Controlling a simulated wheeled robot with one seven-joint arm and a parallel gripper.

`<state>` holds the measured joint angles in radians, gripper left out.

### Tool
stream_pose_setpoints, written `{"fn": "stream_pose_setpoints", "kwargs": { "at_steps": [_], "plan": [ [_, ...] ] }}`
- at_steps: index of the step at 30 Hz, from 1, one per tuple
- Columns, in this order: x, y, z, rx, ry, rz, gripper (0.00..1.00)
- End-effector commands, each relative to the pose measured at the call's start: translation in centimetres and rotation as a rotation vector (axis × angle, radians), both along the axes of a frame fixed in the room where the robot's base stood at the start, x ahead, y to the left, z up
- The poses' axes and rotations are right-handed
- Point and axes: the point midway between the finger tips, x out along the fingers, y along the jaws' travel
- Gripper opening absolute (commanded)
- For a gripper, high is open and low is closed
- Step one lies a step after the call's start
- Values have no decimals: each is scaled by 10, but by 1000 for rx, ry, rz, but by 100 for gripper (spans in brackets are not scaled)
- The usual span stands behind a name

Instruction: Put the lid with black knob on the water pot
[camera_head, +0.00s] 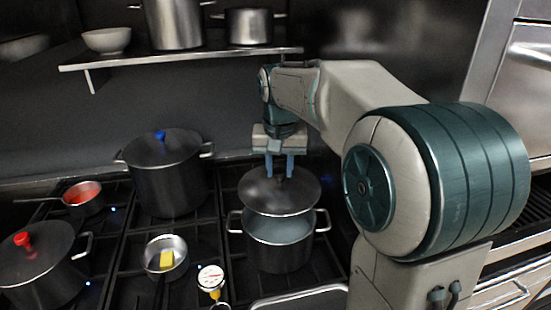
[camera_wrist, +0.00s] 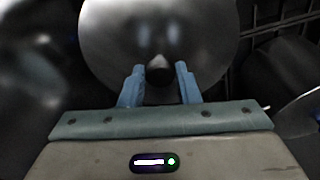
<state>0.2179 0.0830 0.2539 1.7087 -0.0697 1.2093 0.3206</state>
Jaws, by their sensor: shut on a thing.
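My gripper (camera_head: 280,168) is shut on the black knob of a round grey lid (camera_head: 279,196). The lid is held roughly level above the water pot (camera_head: 279,250), a steel pot with two side handles and pale water inside. A gap shows between lid and pot, with the water and the near rim visible; the lid hides the pot's far rim. In the wrist view the black knob (camera_wrist: 159,70) sits between the blue fingertips of my gripper (camera_wrist: 160,84), with the lid (camera_wrist: 110,35) spread beyond it.
A tall pot with a blue-knobbed lid (camera_head: 165,150) stands left on the stove, a red-knobbed pot (camera_head: 35,255) at front left. A small pan with a yellow block (camera_head: 167,259), a pan of red sauce (camera_head: 82,197) and a dial thermometer (camera_head: 211,279) are nearby. A shelf (camera_head: 180,57) hangs above.

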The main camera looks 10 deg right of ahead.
Motion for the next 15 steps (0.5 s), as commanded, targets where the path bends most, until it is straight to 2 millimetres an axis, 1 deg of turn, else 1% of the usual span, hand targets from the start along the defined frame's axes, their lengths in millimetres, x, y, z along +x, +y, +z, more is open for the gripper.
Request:
{"fn": "stream_pose_setpoints", "kwargs": {
  "at_steps": [8,15],
  "plan": [
    [0,3,-15,-1,-1,5,0],
    [0,3,-39,-1,-2,5,0]
  ]
}}
